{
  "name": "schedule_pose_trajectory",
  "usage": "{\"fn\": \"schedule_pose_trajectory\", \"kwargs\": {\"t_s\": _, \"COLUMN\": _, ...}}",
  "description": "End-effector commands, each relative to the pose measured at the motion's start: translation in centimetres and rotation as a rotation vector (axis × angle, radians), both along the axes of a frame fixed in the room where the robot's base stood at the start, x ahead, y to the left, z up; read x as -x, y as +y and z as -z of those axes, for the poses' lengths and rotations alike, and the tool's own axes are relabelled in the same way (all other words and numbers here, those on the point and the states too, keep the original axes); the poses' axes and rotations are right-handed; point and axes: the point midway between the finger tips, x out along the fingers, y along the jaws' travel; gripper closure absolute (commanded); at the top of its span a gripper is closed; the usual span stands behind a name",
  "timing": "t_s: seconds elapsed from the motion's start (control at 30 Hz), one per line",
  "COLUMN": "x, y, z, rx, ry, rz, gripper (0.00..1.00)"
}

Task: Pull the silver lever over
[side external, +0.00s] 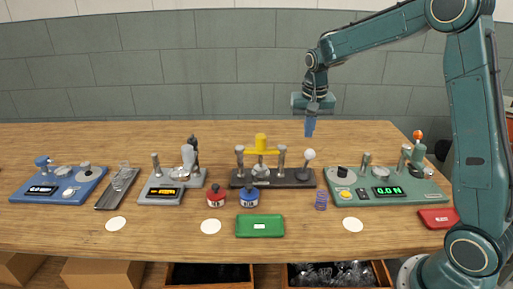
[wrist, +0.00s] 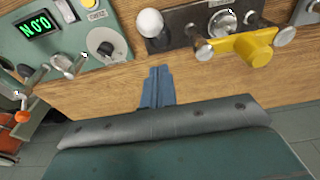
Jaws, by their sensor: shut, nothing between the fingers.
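My gripper (side external: 311,128) is shut and empty, held high above the back of the bench. In the wrist view its blue fingers (wrist: 158,86) are together over bare wood. A silver, rounded lever (side external: 187,157) stands upright on the grey machine (side external: 158,196) with an orange display, left of centre. My gripper is well to its right and above it, not touching. The dark machine (side external: 240,182) has a yellow crossbar (side external: 261,150) and a white ball knob (side external: 309,155), which also shows in the wrist view (wrist: 150,22).
A green force tester (side external: 345,197) with an orange-knobbed lever (side external: 418,135) stands right. A blue machine (side external: 50,192) and grey tray (side external: 118,187) stand left. The bench's back strip is clear.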

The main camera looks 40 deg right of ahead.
Motion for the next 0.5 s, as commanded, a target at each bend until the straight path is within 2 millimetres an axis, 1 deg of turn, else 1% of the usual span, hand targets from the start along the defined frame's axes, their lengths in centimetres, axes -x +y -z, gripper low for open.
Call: {"fn": "schedule_pose_trajectory", "kwargs": {"t_s": 0.5, "x": 0.0, "y": 0.0, "z": -3.5, "rx": 0.001, "ry": -0.001, "rz": 0.001, "gripper": 1.00}}
